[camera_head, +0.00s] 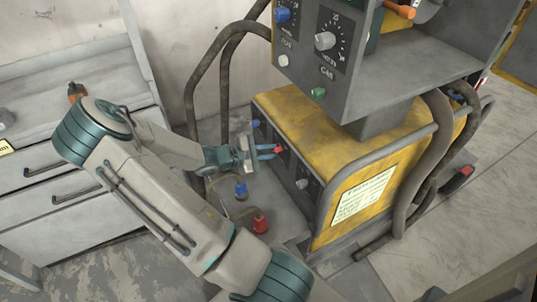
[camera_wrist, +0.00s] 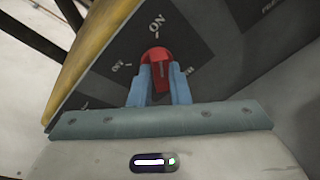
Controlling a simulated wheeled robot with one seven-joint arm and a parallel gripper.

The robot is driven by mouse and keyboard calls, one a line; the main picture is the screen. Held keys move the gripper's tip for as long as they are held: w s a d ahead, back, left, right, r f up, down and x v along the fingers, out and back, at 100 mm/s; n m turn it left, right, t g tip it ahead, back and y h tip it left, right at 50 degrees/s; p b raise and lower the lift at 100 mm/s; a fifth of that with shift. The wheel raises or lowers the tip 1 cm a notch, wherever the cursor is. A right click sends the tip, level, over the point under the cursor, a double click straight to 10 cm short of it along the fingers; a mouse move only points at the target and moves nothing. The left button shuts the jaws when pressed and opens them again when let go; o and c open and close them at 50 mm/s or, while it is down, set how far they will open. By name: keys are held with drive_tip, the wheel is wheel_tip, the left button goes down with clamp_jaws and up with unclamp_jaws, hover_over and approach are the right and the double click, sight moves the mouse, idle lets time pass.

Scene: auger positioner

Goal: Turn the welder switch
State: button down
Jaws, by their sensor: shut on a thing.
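The welder switch is a red knob (camera_wrist: 157,57) on a dark panel, with "ON" printed above it and a second, partly readable label to its left. In the wrist view the blue fingers of my gripper (camera_wrist: 158,84) are shut on the knob, one on each side. The knob's pointer appears to face up towards "ON", though its exact angle is hard to tell. In the head view my gripper (camera_head: 268,152) reaches the front of the yellow welder (camera_head: 310,130), and the red knob (camera_head: 278,148) shows small at its fingertips.
A grey control box (camera_head: 335,65) with knobs overhangs the welder. A grey knob (camera_head: 302,183) sits lower on the welder front. Blue (camera_head: 240,188) and red (camera_head: 261,223) connectors stand below my gripper. Thick hoses and a tube frame surround the welder. A drawer cabinet (camera_head: 70,170) stands left.

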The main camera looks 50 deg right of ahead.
drive_tip(key=shift+m+b, duration=0.35)
drive_tip(key=shift+m, duration=0.05)
idle(0.4)
drive_tip(key=c, duration=1.4)
unclamp_jaws()
drive_tip(key=shift+o, duration=0.2)
drive_tip(key=p+v, duration=0.2)
drive_tip(key=v, duration=1.2)
drive_tip(key=shift+s, duration=0.25)
drive_tip(key=s+a+r+m+t+y+p, duration=0.2)
drive_tip(key=s+a+r+y+p, duration=0.2)
drive_tip(key=r, duration=0.7)
drive_tip(key=s+a+r+m+t+y+p, duration=0.1)
drive_tip(key=s+a+r+t+y+p, duration=0.2)
drive_tip(key=a+r+p, duration=0.5)
drive_tip(key=s+a+r+m+t+y+p, duration=0.2)
drive_tip(key=s+a+r+y+p, duration=0.3)
drive_tip(key=r, duration=1)
drive_tip(key=shift+a+m+t+y+p, duration=0.3)
drive_tip(key=shift+a+y+p, duration=0.3)
drive_tip(key=shift+a+y, duration=0.45)
